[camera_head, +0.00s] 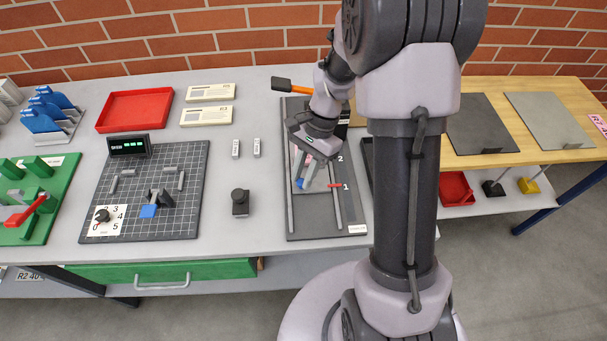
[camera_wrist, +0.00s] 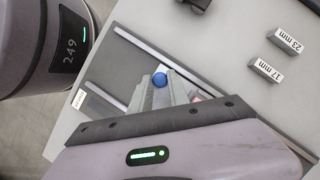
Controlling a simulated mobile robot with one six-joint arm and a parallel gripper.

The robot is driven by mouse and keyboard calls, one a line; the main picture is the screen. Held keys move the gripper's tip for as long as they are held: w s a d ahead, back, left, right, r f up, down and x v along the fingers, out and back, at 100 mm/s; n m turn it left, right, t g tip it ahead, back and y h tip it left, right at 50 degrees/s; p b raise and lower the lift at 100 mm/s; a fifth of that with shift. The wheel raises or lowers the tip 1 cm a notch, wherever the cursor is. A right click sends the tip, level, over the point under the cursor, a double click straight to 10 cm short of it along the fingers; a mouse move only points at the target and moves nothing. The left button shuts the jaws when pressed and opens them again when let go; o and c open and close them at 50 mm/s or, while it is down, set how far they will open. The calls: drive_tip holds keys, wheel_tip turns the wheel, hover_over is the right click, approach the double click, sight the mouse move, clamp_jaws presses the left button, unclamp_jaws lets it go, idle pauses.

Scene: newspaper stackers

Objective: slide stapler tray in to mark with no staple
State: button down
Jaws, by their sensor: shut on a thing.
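The stapler board (camera_head: 300,228) is a dark flat base with two light rails. A lever with an orange handle (camera_head: 302,91) and black grip sticks out at its far end. Numbers 2 and 1 (camera_head: 345,187) stand along its right side, with a red marker (camera_head: 334,185) by the 1. A pale grey tray (camera_head: 322,183) lies between the rails, partly hidden by my gripper (camera_head: 305,186). My gripper points down over the tray, shut on a blue knob (camera_head: 300,183). The knob also shows between the fingers in the wrist view (camera_wrist: 160,79). Staples cannot be made out.
Left of the board stand a small black block (camera_head: 240,203) and two small labelled blocks (camera_head: 236,148). A dark gridded board (camera_head: 185,218) lies further left, with a red tray (camera_head: 134,110) behind. The grey table between is mostly clear.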

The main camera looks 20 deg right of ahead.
drive_tip(key=c, duration=1.3)
unclamp_jaws()
drive_tip(key=shift+o, duration=0.2)
drive_tip(key=p+v, duration=0.6)
drive_tip(key=v, duration=1.1)
drive_tip(key=shift+r, duration=0.2)
